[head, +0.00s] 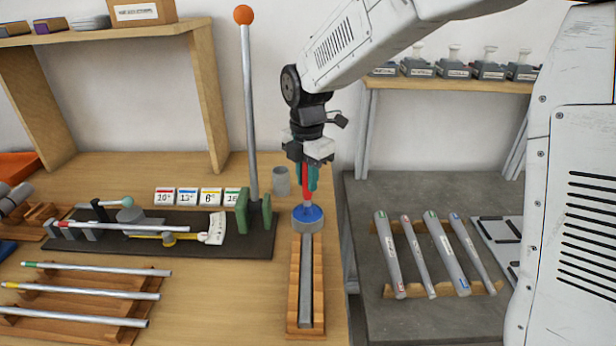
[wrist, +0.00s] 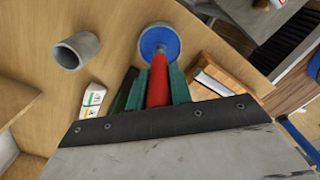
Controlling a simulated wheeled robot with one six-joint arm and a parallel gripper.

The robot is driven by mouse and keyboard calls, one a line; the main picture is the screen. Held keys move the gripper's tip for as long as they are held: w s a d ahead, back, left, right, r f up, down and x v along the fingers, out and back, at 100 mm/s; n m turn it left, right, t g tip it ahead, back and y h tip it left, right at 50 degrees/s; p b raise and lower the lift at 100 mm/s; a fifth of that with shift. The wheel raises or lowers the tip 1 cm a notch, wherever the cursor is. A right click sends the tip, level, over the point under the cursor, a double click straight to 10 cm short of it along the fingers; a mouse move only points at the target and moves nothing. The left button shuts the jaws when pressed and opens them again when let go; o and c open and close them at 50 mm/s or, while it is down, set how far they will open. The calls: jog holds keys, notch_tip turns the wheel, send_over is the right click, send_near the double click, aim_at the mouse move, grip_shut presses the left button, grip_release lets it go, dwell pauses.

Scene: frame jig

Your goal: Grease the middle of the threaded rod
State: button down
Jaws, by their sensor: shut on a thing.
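The threaded rod (head: 306,285) is dark grey and lies lengthwise in a wooden cradle (head: 292,300) near the bench's right edge. Its end also shows in the wrist view (wrist: 212,82). My gripper (head: 307,184), with green fingers, is shut on a red-handled tool, probably a brush (wrist: 159,82), pointing down. The tool's lower end meets the blue face of a round grey-rimmed tin (head: 307,224), just beyond the rod's far end. The tin also shows in the wrist view (wrist: 159,42). The tool's tip is hidden, so I cannot tell how deep it is.
A grey cup (head: 281,180) stands behind the tin. A dark jig board (head: 180,245) with a tall orange-knobbed lever (head: 249,110) is to the left. Number cards (head: 198,197) stand behind it. Several rods lie in racks at front left and on the grey right table (head: 360,200).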

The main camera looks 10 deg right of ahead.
jog(key=shift+r, duration=3.45)
